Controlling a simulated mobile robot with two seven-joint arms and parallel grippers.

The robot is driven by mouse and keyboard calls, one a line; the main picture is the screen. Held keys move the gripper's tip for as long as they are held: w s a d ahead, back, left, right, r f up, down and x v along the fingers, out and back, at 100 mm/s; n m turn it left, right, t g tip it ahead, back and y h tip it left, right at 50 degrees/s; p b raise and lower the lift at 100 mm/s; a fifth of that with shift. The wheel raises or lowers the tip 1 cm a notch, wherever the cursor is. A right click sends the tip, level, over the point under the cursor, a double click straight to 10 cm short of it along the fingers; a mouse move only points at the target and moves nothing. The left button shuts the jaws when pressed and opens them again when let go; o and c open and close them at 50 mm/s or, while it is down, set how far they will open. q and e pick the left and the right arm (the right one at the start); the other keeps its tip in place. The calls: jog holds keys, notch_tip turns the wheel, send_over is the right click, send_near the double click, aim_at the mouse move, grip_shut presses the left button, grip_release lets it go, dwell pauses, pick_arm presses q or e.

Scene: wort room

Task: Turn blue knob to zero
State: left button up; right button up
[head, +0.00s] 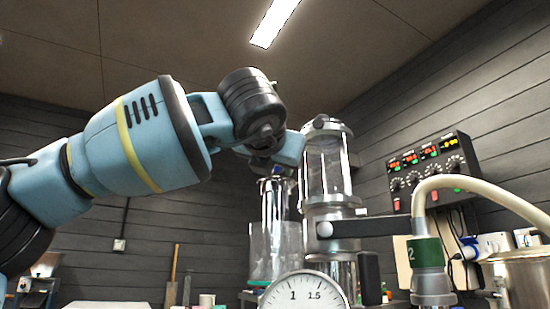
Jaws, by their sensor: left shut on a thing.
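My left arm comes in from the left and bends at its dark wrist joint. My left gripper (270,165) shows only in small part behind that wrist, in front of the glass and metal vessels. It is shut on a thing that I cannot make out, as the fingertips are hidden. I cannot clearly pick out a blue knob. A black control panel (432,168) on the right wall has lit displays and a row of grey knobs. A small blue fitting (468,247) sits below it; I cannot tell whether it is a knob. My right gripper is not in view.
A round white gauge (305,292) is at the bottom. A beige hose (480,185) with a green collar (425,252) arches at right, near a steel pot (528,275).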

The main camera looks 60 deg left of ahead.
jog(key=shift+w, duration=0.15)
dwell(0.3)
pick_arm(q)
jog(key=o, duration=0.9)
jog(key=shift+o, duration=0.2)
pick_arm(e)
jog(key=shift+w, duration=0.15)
pick_arm(q)
jog(key=p+v, duration=0.1)
jog(key=v, duration=0.7)
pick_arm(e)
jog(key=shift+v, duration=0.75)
pick_arm(q)
jog(key=shift+w, duration=0.1)
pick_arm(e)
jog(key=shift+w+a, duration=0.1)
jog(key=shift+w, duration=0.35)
